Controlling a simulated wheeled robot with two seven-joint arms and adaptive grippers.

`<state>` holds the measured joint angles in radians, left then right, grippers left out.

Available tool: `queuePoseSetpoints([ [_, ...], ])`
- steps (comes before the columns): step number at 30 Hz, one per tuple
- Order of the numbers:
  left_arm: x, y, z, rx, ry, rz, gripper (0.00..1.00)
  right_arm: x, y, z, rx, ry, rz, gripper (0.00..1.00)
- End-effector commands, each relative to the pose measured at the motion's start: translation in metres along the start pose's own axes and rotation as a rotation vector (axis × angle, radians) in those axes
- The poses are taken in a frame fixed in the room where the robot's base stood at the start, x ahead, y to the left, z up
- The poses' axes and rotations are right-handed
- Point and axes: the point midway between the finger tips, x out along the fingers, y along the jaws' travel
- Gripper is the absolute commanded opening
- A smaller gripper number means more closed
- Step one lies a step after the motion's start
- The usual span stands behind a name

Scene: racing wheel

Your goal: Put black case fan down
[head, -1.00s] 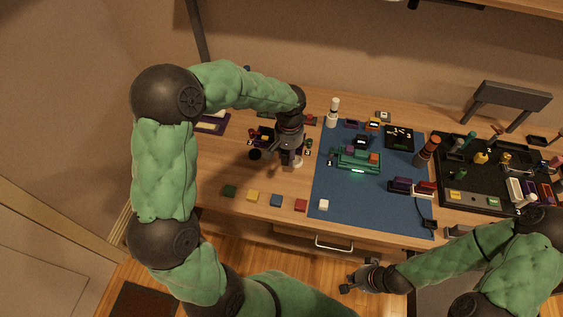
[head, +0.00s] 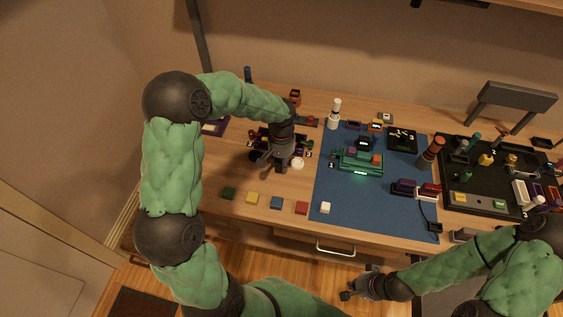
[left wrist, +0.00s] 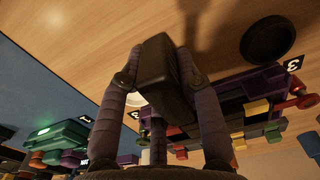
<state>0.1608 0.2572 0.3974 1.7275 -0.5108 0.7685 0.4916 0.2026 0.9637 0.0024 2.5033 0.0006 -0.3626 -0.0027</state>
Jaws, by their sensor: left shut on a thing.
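My left gripper (head: 279,167) is low over the left part of the desk. Its fingers are shut on a black, box-like piece, which I take to be the black case fan (left wrist: 165,80). In the left wrist view the piece sits between the fingers, tilted, with the wooden desk top behind it. Contact between the piece and the desk cannot be told. In the head view the gripper mostly hides it. My right gripper (head: 350,290) is low in front of the desk, apart from the task object; its fingers are too small to judge.
A purple-and-black rack marked 3 (left wrist: 235,110) lies beside the gripper, with a round black disc (left wrist: 267,39) near it. A round white piece (head: 297,163) is close by. Coloured blocks (head: 276,203) line the front. The blue mat (head: 335,195) holds a green device (head: 362,162).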

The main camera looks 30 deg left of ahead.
Motion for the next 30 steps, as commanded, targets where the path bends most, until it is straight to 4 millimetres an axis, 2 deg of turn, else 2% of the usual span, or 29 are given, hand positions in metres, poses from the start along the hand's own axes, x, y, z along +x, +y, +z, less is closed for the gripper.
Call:
queuePoseSetpoints([
  [2, 0.003, 0.0, 0.0, 0.0, 0.0, 0.0, 0.01, 0.002, 0.001, 0.0, 0.0, 0.0, 0.0, 0.0],
  [3, 0.003, 0.0, 0.0, 0.0, -0.001, 0.0, 0.4, 0.002, 0.001, 0.0, 0.0, 0.0, 0.0, 0.0],
  [5, 0.003, 0.0, 0.0, 0.0, -0.001, 0.0, 0.56, 0.002, 0.001, 0.0, 0.0, 0.0, 0.0, 0.0],
  [18, -0.003, 0.0, 0.0, 0.0, 0.001, 0.0, 0.58, -0.002, -0.001, 0.0, 0.0, 0.0, 0.0, 0.0],
  [23, -0.028, 0.0, -0.001, 0.0, 0.004, 0.0, 0.58, -0.01, -0.004, 0.0, 0.0, 0.0, 0.0, 0.0],
  [30, -0.077, 0.0, -0.001, 0.0, 0.003, 0.0, 0.58, -0.025, -0.009, 0.001, 0.0, 0.0, 0.0, 0.0],
])
